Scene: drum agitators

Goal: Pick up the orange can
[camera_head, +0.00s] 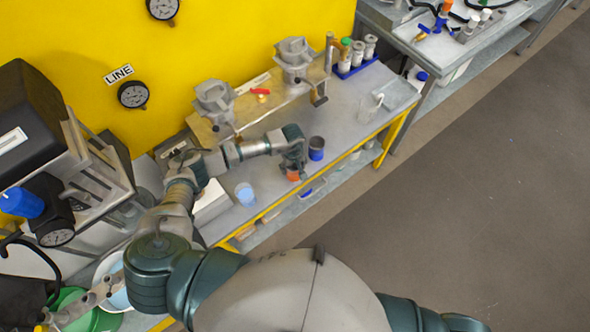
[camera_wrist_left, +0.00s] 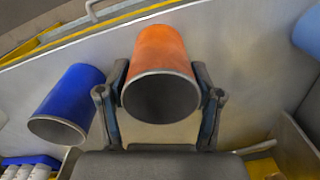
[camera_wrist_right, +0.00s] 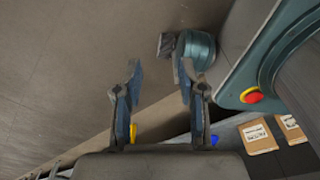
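The orange can (camera_wrist_left: 162,50) stands between the two fingers of my left gripper (camera_wrist_left: 161,82) in the left wrist view, its open mouth facing the camera. The fingers lie along both its sides, very close to the wall; firm contact cannot be made out. In the head view the can (camera_head: 293,175) shows just below my left gripper (camera_head: 292,163), near the front edge of the bench, partly hidden by the fingers. Whether it rests on the bench is unclear. My right gripper (camera_wrist_right: 158,72) is open and empty, away from the bench.
A blue can (camera_head: 316,149) stands close beside the orange one. A light-blue cup (camera_head: 245,195) is to the left on the grey bench (camera_head: 347,104). A blue rack with bottles (camera_head: 356,64) stands at the back. A lower shelf (camera_head: 345,178) runs below the bench edge.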

